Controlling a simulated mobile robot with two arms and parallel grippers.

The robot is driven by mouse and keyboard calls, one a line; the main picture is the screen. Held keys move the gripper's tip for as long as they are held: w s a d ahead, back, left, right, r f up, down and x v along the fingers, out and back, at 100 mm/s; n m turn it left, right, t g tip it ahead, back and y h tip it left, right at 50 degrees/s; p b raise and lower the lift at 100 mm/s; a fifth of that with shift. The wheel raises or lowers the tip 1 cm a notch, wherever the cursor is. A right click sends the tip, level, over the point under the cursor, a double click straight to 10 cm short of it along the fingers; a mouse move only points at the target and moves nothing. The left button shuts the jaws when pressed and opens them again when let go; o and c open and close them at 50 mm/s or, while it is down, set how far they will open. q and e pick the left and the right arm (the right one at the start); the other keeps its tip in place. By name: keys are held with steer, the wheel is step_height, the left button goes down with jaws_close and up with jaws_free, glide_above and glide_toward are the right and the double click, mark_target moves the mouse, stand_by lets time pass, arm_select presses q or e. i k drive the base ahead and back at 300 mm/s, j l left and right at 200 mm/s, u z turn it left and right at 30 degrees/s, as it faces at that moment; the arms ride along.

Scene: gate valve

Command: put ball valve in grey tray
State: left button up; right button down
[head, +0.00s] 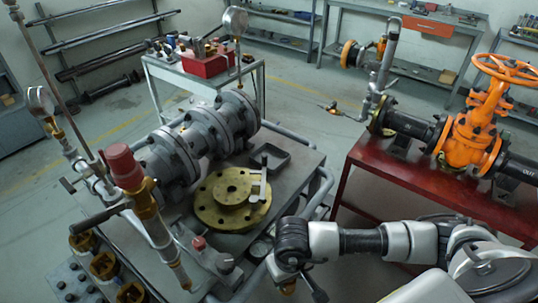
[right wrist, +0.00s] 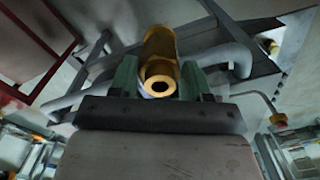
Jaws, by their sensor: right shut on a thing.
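The ball valve shows in the right wrist view as a brass body (right wrist: 160,52) with a round open end facing the camera. My right gripper (right wrist: 158,80) is shut on it, with a green finger on each side. In the head view my right gripper (head: 288,283) is at the bottom edge, mostly hidden by its own wrist, with a small brass bit showing below. The grey tray (head: 284,163) lies on the cart, behind the yellow flange and up and left of the gripper. Its visible inside looks empty. My left gripper is not in view.
A yellow flange (head: 216,200) with a grey T-shaped handle (head: 258,187) lies in front of the tray. Large grey pipe flanges (head: 190,140) stand left of it. The cart's side rail (head: 318,195) runs to its right. A red bench (head: 400,178) carries an orange gate valve (head: 470,140).

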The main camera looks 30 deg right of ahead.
mark_target(273, 164)
steer(key=i+l+u, duration=0.2)
steer(key=l, duration=0.55)
steer(key=i+l+u, duration=0.2)
steer(key=l, duration=0.5)
steer(key=l+u, duration=0.2)
steer(key=l, duration=0.55)
